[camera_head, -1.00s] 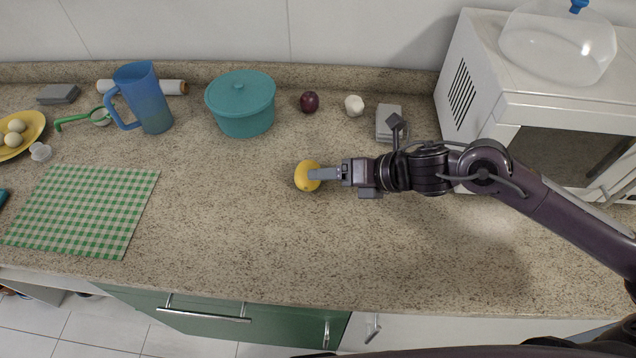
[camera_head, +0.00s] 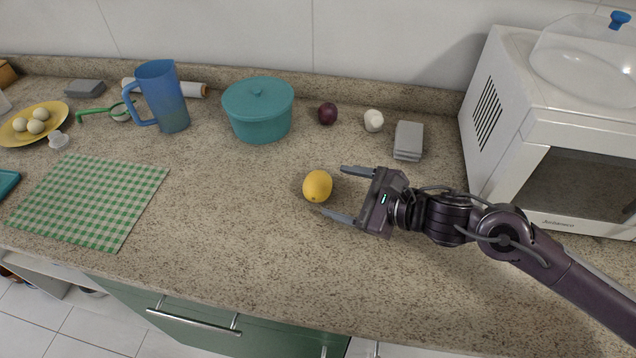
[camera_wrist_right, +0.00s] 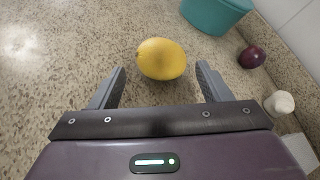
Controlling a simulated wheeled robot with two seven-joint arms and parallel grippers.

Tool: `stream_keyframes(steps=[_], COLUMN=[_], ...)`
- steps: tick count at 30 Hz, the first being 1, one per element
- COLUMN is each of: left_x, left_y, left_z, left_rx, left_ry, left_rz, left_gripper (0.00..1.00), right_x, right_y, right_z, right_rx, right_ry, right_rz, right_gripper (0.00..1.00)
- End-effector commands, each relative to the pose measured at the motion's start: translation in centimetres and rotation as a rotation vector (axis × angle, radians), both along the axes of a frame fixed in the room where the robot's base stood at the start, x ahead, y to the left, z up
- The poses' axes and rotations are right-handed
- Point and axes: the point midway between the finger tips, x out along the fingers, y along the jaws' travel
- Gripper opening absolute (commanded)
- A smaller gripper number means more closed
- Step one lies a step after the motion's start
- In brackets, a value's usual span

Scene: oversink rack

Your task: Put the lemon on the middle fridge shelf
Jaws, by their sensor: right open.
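A yellow lemon (camera_head: 317,186) lies on the speckled stone counter (camera_head: 240,215), in the middle of the head view. My right gripper (camera_head: 332,192) is open, just right of the lemon, with its two fingers pointing toward it. In the right wrist view the lemon (camera_wrist_right: 162,59) sits just ahead of the gap between the open fingertips (camera_wrist_right: 161,68), apart from both. No fridge or fridge shelf is in view. My left gripper is not in view.
A teal lidded pot (camera_head: 258,112), a purple onion or plum (camera_head: 327,113), a white garlic-like bulb (camera_head: 373,121) and a grey stack (camera_head: 408,140) stand behind. A white microwave (camera_head: 510,130) is at right. A blue pitcher (camera_head: 166,98) and green checked cloth (camera_head: 92,200) are left.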

Motion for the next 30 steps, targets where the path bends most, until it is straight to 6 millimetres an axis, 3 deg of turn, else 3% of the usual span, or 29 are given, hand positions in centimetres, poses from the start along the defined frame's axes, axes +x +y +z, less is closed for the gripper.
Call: stream_keyframes(steps=[7,12,21,30], left_x=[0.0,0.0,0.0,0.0], left_y=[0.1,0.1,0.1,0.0], left_z=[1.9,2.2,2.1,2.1], left_rx=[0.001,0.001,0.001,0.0], left_ry=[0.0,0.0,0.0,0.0], left_rz=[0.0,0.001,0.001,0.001], left_gripper=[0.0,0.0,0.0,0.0], right_x=[1.8,2.8,2.9,2.9], right_y=[2.2,3.5,3.7,3.7], right_z=[-0.7,-1.5,-1.8,-1.8], right_rx=[0.005,0.002,0.0,0.001], right_ry=[0.005,0.002,0.002,0.002], right_rz=[-0.001,-0.001,0.0,-0.001], right_gripper=[0.71,0.71,0.69,0.31])
